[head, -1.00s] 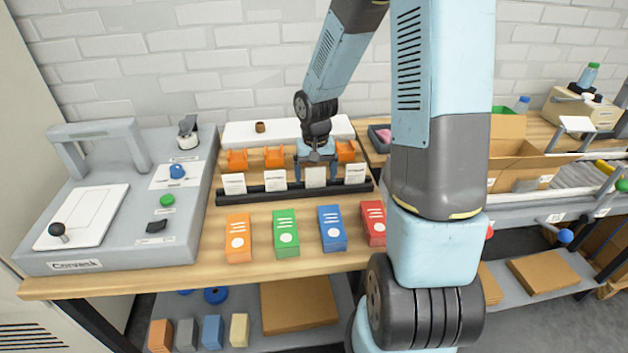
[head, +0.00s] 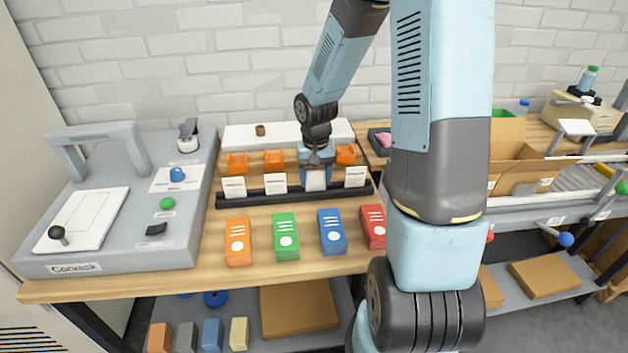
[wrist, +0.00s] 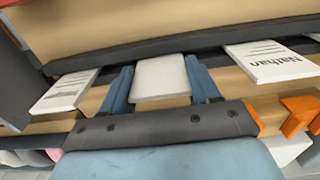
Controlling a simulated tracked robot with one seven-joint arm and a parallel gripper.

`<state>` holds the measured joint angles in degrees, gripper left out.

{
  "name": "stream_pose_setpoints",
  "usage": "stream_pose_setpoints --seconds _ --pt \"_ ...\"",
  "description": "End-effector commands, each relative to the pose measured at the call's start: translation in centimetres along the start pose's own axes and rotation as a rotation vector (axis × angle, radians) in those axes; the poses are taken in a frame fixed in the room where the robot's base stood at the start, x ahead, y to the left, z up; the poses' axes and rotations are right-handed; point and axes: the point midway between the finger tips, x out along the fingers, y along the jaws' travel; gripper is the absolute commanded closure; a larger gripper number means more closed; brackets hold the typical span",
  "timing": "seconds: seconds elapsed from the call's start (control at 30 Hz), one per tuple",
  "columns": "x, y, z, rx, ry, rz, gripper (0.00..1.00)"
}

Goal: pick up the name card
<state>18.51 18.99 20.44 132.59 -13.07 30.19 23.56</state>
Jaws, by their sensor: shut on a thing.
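Several white name cards stand in a row in a black rail (head: 225,202) on the wooden bench. My gripper (head: 315,170) is at the third card from the left and is shut on this name card (head: 316,181). In the wrist view the held name card (wrist: 162,76) sits between the two blue fingers of my gripper (wrist: 160,82), and its visible face looks blank. A card reading "Nathan" (wrist: 272,62) and another printed card (wrist: 66,90) stand on either side of it. I cannot tell whether the held card has left the rail.
Orange holders (head: 237,163) stand behind the rail. Orange, green, blue and red boxes (head: 332,230) lie in front of it. A grey machine (head: 110,262) stands at left, and an open cardboard box (head: 515,150) at right. Bare wood shows at the bench's front.

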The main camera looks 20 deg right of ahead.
Motion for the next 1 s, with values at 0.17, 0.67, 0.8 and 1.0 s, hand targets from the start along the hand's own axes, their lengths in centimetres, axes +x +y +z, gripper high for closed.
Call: stream_pose_setpoints --seconds 0.17,0.67,0.8,1.0 --pt "-1.2 0.0 -0.1 0.000 0.002 0.001 0.72" --pt "-8.2 1.3 4.1 0.000 0.005 0.002 0.72" --pt "-9.7 1.9 6.0 0.001 0.003 0.002 0.72" --pt "-11.0 2.9 9.1 0.001 0.004 0.000 0.72"
